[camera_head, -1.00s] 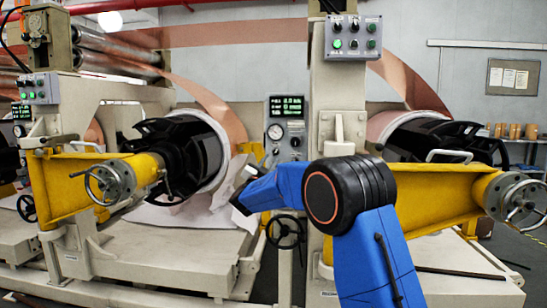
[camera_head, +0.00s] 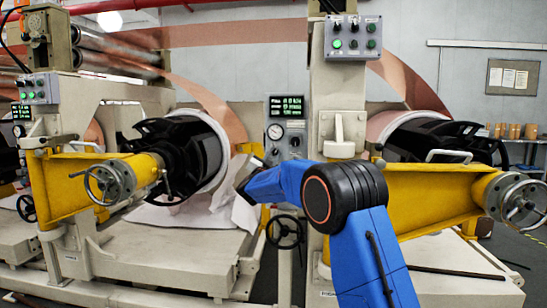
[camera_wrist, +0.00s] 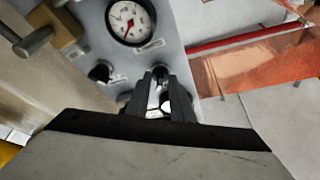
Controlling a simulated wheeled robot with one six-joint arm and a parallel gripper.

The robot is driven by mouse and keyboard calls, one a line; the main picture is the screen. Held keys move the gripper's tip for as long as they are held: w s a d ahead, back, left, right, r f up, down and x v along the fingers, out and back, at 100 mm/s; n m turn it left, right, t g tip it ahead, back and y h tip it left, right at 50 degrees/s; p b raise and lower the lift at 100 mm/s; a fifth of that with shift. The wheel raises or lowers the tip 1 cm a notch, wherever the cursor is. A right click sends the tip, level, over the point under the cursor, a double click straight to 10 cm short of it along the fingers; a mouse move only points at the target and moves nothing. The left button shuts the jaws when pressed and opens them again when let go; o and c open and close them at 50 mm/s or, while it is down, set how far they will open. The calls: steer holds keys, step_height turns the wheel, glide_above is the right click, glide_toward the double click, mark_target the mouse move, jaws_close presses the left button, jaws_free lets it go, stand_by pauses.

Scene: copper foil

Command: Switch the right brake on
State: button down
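The grey control panel (camera_head: 287,140) stands at the centre in the head view, with a digital display on top, a round gauge (camera_head: 275,131) and small black knobs. In the wrist view the panel (camera_wrist: 185,55) is close and tilted, showing the white gauge (camera_wrist: 131,20). A left black knob (camera_wrist: 100,72) sits below the gauge, and a right black knob (camera_wrist: 160,72) shows at my fingertips. Their labels are too small to read. My gripper (camera_wrist: 162,90) appears open, its dark fingers a little apart in front of the right knob. I cannot tell whether they touch it.
Yellow arms with handwheels (camera_head: 112,180) flank the panel at left and right (camera_head: 515,200). A black handwheel (camera_head: 286,231) is below the panel. A button box (camera_head: 353,38) hangs above. Copper foil (camera_wrist: 262,68) passes beside the panel in the wrist view.

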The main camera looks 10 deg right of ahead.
steer(key=shift+n+t, duration=0.3)
steer(key=shift+n, duration=0.3)
steer(key=n+y, duration=0.1)
steer(key=n, duration=0.1)
steer(key=n+t+y, duration=0.1)
steer(key=n, duration=0.2)
steer(key=n+t+y, duration=0.1)
steer(key=n+y, duration=0.1)
steer(key=n, duration=0.1)
steer(key=shift+s+d+f, duration=0.1)
steer(key=shift+d, duration=0.15)
steer(key=n+y, duration=0.2)
steer(key=n, duration=0.2)
steer(key=n+y, duration=0.2)
steer(key=n, duration=0.2)
steer(key=shift+d+y, duration=0.15)
steer(key=shift+y, duration=0.15)
steer(key=shift+n, duration=0.3)
steer(key=c, duration=1.9)
jaws_free()
steer(key=shift+s, duration=0.15)
steer(key=v, duration=1.7)
steer(key=shift+f, duration=0.25)
